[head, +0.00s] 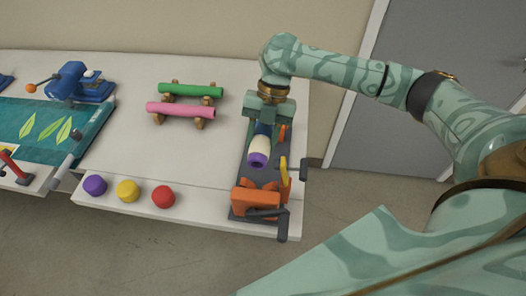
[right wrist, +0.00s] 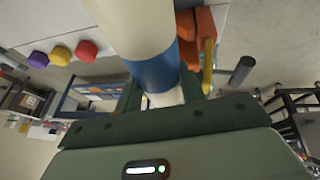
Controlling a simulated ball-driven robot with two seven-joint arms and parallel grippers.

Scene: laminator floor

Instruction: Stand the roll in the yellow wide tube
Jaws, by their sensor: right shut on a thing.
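My right gripper (head: 267,122) points down over the dark machine at the right end of the table. It is shut on a cream roll (head: 260,146) with a blue band near the jaws and a purple far end. In the right wrist view the roll (right wrist: 140,28) runs up and away from between the fingers (right wrist: 162,95). The roll looks tilted over the machine's bed; I cannot tell whether it touches it. I cannot make out a yellow wide tube in either view. My left gripper is not in view.
The dark machine (head: 242,192) has an orange block (head: 258,198), a yellow lever (head: 284,172) and a dark crank. Purple, yellow and red knobs (head: 162,196) line the front edge. Pink (head: 180,110) and green (head: 190,90) rolls lie on wooden supports. The table (head: 130,140) has bare room between.

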